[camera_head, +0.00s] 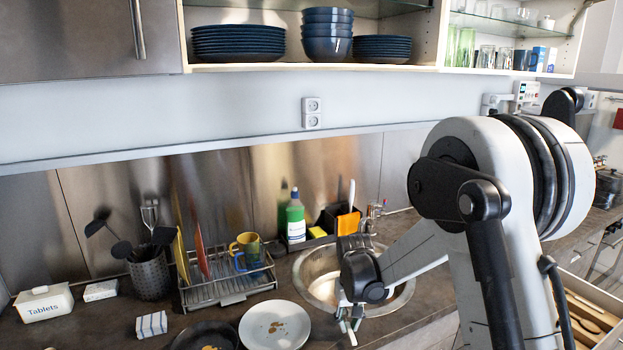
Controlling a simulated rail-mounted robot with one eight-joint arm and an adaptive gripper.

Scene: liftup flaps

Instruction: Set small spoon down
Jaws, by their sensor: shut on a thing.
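My gripper (349,319) points down over the front rim of the round metal sink (402,300), right of the white plate. It is shut on a thin light piece that sticks out below the fingertips, which looks like the small spoon (352,335). Most of the spoon is hidden by the fingers, and its shape is too small to make out. My arm covers part of the sink and the counter to the right.
A stained white plate (274,329) and a dark pan (205,337) lie at the front of the counter. A dish rack (228,288) with cups stands behind them. An open drawer (566,283) with wooden utensils is at the lower right. Shelves hang above.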

